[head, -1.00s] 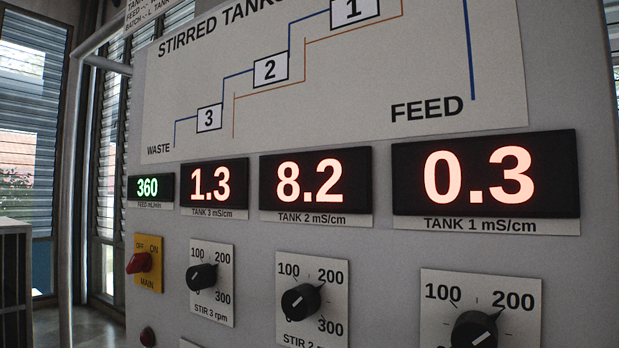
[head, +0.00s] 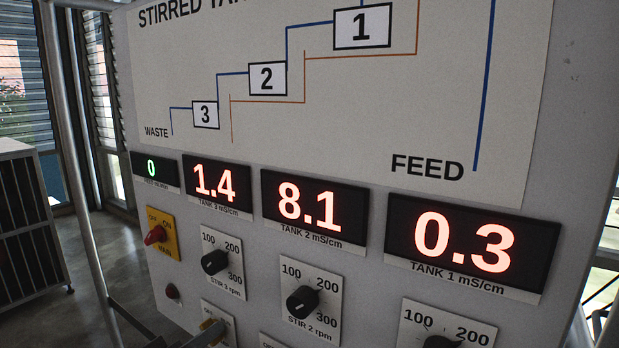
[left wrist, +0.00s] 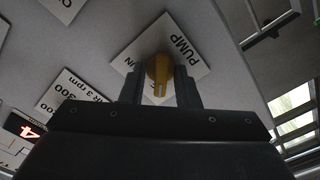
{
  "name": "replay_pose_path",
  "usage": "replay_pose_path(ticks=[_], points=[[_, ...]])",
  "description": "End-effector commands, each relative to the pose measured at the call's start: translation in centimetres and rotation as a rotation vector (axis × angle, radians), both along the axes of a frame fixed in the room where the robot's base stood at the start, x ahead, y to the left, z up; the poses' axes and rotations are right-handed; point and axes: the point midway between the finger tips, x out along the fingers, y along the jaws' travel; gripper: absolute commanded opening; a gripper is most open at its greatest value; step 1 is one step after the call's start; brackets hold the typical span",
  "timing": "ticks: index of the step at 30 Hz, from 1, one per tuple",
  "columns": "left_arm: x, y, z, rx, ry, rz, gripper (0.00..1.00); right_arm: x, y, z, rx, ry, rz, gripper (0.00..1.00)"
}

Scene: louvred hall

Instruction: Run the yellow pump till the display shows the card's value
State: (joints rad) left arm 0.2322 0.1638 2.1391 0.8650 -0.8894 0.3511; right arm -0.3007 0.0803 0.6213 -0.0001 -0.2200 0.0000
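The yellow pump knob (left wrist: 160,72) sits on a white plate marked PUMP (left wrist: 183,45) in the left wrist view. My left gripper (left wrist: 160,88) has a finger on each side of the knob and looks shut on it. In the head view the knob (head: 212,326) shows partly at the bottom edge, with dark parts of my gripper beside it. The feed display (head: 152,168) reads a green 0. The tank 3 display (head: 217,186) reads 1.4, tank 2 (head: 313,209) 8.1 and tank 1 (head: 463,243) 0.3. I see no readable card value. My right gripper is out of view.
Near the pump knob are the red main switch (head: 155,235) on a yellow plate, the stir 3 knob (head: 215,262) and the stir 2 knob (head: 303,301). A flow diagram (head: 330,120) covers the upper panel. A shelf unit (head: 25,230) stands at left.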

Motion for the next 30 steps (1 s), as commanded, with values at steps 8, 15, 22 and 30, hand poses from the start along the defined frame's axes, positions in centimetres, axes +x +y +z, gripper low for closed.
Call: replay_pose_path(ticks=[8, 15, 22, 30], points=[[0.0, 0.0, -0.1, 0.004, -0.004, 0.001, 0.37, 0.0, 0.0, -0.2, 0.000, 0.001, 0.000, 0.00], [-1.4, 1.2, 0.0, 0.008, -0.004, 0.002, 0.37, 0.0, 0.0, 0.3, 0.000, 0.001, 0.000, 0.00], [-3.6, 2.9, 0.0, 0.009, -0.004, 0.001, 0.37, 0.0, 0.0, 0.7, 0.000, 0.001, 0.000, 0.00], [-5.4, 4.3, 0.0, 0.007, -0.006, 0.001, 0.37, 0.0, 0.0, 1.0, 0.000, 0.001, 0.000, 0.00]])
